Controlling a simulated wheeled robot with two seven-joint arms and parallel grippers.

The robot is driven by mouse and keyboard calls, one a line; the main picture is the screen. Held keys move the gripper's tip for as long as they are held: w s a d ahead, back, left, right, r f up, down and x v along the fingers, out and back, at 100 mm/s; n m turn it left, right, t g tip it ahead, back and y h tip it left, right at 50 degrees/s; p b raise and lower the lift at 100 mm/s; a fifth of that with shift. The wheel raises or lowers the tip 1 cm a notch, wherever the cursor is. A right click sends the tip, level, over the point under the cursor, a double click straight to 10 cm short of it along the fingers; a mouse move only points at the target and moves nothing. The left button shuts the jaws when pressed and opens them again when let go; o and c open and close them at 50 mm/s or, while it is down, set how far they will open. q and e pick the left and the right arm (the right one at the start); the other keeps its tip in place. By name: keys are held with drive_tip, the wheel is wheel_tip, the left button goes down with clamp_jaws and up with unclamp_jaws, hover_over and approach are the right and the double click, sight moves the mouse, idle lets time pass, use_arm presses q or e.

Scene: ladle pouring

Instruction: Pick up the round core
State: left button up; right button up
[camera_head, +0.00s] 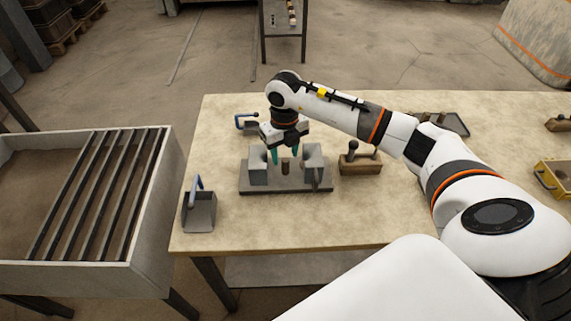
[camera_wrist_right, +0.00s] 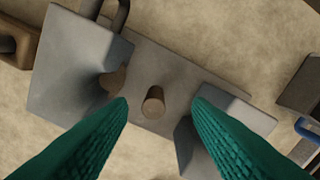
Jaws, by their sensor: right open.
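The round core (camera_head: 285,168) is a small brown upright cylinder. It stands on a grey plate (camera_head: 285,187) between two grey blocks, the left block (camera_head: 258,171) and the right block (camera_head: 313,158). In the right wrist view the core (camera_wrist_right: 153,102) shows near the middle, between my teal fingers. My right gripper (camera_head: 288,156) is open and points down over the core, one finger to each side. No contact with the core is visible. My left gripper is not in view.
A wooden block with a knob (camera_head: 360,164) sits right of the plate. A grey ladle-like box with a blue handle (camera_head: 199,212) stands at the table's left edge. A barred bin (camera_head: 150,235) is further left. The table's front strip (camera_head: 290,230) is clear.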

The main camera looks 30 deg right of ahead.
sight(285, 160)
drive_tip(key=f, duration=0.1)
drive_tip(key=f+p, duration=0.1)
drive_tip(key=f, duration=0.3)
drive_tip(key=shift+w+d, duration=0.3)
drive_tip(key=shift+d, duration=0.05)
drive_tip(key=c, duration=0.8)
